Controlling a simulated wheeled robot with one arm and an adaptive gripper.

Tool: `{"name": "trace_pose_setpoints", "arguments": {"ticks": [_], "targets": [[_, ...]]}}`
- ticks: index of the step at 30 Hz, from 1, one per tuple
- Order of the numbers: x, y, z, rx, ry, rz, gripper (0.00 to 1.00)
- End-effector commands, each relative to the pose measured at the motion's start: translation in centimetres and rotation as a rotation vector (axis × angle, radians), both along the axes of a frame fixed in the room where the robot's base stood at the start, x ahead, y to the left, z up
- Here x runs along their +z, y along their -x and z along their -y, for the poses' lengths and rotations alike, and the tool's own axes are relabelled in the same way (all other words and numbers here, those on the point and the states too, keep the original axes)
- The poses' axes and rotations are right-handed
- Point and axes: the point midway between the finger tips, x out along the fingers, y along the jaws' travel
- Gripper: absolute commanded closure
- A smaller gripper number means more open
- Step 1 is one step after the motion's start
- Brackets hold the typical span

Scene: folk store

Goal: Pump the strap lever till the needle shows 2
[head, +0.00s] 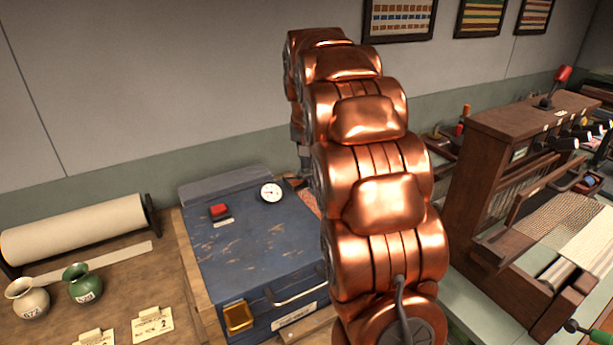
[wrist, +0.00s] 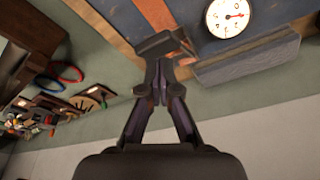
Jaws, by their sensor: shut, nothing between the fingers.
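The gauge (head: 271,192) is a small white dial on top of a worn blue box (head: 255,250). It also shows in the wrist view (wrist: 228,17), with a red needle, but its numerals are too small to read. An orange-brown strap (wrist: 158,14) runs beside the box in the wrist view. My gripper (wrist: 160,75) is shut and empty, near the strap and the back edge of the box. A dark grey piece lies at the fingertips; I cannot tell whether it is the lever or part of my fingers.
Two small vases (head: 83,284) and a paper roll (head: 80,230) stand left. A wooden loom (head: 500,190) stands close to the right of my arm.

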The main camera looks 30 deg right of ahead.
Motion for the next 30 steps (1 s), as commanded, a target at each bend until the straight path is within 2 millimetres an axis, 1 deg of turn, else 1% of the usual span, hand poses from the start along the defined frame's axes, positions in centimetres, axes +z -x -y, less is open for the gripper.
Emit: {"name": "trace_pose_setpoints", "arguments": {"ticks": [14, 30], "targets": [[-0.2, 0.0, 0.0, 0.0, 0.0, 0.0, 1.0], [-2.3, 0.3, 0.0, 0.0, 0.0, 0.0, 1.0]]}}
